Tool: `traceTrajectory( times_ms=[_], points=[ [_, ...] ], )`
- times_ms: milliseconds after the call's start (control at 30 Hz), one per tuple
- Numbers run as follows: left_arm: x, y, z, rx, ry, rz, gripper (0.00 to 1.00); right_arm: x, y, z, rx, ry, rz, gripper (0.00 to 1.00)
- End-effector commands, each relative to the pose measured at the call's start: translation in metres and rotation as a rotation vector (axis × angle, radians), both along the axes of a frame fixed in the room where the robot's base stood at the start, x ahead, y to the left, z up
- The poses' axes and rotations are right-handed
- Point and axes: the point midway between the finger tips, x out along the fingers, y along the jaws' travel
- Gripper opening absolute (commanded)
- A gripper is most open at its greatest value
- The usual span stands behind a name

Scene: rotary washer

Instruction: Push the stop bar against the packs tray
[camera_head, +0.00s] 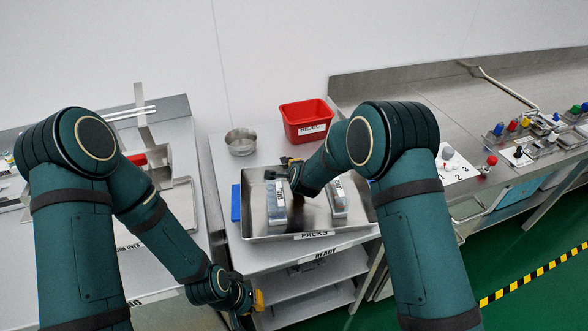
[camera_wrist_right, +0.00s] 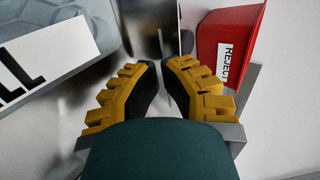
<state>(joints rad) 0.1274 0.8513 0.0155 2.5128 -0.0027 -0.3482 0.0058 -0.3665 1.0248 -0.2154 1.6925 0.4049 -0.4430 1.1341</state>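The packs tray (camera_head: 262,233) is a shallow metal tray labelled PACKS, on the middle bench in the head view. Two packs lie in it, a left one (camera_head: 275,204) and a right one (camera_head: 338,200). My right gripper (camera_head: 287,168) is over the tray's back part, near the left pack. In the right wrist view its yellow fingers (camera_wrist_right: 160,68) are almost together, with no object clearly between them. My left gripper (camera_head: 247,298) is low at the front left, away from the tray; its opening is hidden. I cannot pick out the stop bar with certainty.
A red REJECT bin (camera_head: 305,115) stands behind the tray, also in the right wrist view (camera_wrist_right: 225,22). A round metal bowl (camera_head: 241,143) is at the back left. A blue piece (camera_head: 235,203) shows at the tray's left edge. The right bench carries several coloured controls.

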Motion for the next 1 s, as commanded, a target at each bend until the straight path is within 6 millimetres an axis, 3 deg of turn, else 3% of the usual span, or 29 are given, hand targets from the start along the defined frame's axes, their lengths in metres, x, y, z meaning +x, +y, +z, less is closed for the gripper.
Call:
traceTrajectory(
  times_ms=[233, 1000],
  points=[
    [0.000, 0.000, -0.001, 0.000, -0.001, 0.000, 0.00, 0.018, 0.003, -0.004, -0.001, 0.002, 0.001, 0.00],
    [0.002, 0.000, -0.009, 0.001, -0.005, 0.001, 0.00, 0.030, 0.006, -0.006, 0.000, 0.003, 0.001, 0.00]
  ],
)
